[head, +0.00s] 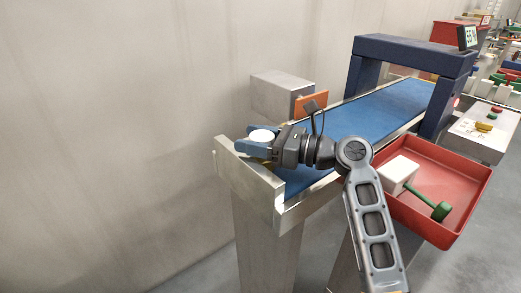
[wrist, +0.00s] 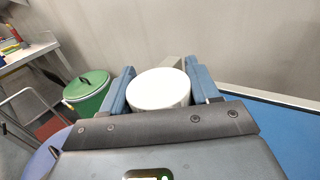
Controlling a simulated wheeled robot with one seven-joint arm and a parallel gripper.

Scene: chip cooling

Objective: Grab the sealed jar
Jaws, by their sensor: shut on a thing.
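The jar (head: 262,136) has a white round top and sits between the blue fingers of my gripper (head: 256,147), over the near end of the blue conveyor belt. In the wrist view the jar (wrist: 159,90) shows as a white cylinder, with one finger of my gripper (wrist: 160,92) on each side of it. My gripper is shut on the jar. The jar's lower part is hidden by the gripper, so I cannot tell whether it touches the belt.
The blue belt (head: 372,112) runs back under a dark blue arch (head: 415,52). A metal end wall (head: 246,182) closes its near end. A red tray (head: 440,167) with a white block and green mallet stands right. A grey box (head: 281,94) stands behind. A green-lidded bin (wrist: 88,90) shows in the wrist view.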

